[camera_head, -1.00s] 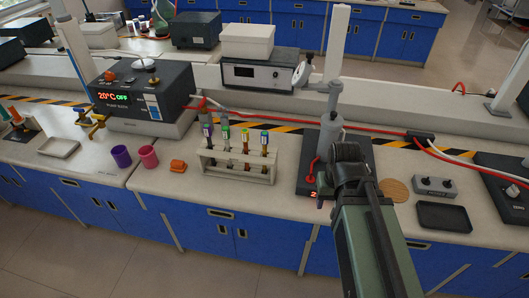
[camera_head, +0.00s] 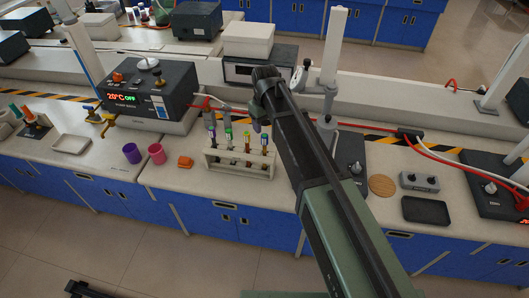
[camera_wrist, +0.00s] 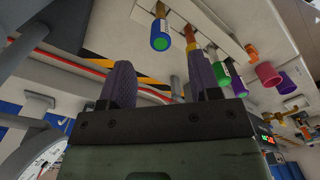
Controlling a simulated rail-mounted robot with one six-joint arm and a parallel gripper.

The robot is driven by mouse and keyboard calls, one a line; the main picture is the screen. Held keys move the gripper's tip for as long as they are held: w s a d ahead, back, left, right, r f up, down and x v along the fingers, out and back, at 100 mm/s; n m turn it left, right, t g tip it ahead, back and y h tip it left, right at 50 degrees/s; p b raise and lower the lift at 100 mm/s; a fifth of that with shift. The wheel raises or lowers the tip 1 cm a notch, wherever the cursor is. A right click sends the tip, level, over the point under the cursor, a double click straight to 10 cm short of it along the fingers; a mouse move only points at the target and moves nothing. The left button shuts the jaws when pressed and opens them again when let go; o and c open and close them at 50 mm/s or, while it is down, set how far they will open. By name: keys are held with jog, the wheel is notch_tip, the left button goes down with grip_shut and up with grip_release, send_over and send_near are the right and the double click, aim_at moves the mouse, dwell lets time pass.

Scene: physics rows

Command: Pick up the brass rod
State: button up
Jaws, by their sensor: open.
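A white rack (camera_head: 240,171) holds several upright slim pieces with coloured tops. One slim brownish-gold piece (camera_head: 247,151), third from the left, looks like the brass rod. In the wrist view a gold-coloured rod (camera_wrist: 189,36) shows just beyond my right finger, which hides part of it. My gripper (camera_head: 257,122) hangs above the right part of the rack, its fingers small and partly hidden by my arm. In the wrist view my gripper (camera_wrist: 163,82) is open, with nothing seen between its two purple-grey fingers.
Other capped tubes (camera_head: 229,137) stand close beside the rod. A pump bath (camera_head: 148,97) stands behind. A dark tray (camera_head: 426,211) lies at right.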

aim_at(264, 135)
jog(key=f+b, duration=0.3)
jog(key=f, duration=0.1)
jog(key=f+b, duration=0.4)
jog(key=f, duration=0.1)
jog(key=shift+w+a+f+b, duration=0.15)
jog(key=shift+w+b, duration=0.05)
jog(key=shift+b, duration=0.1)
jog(key=shift+r, duration=0.25)
grip_shut()
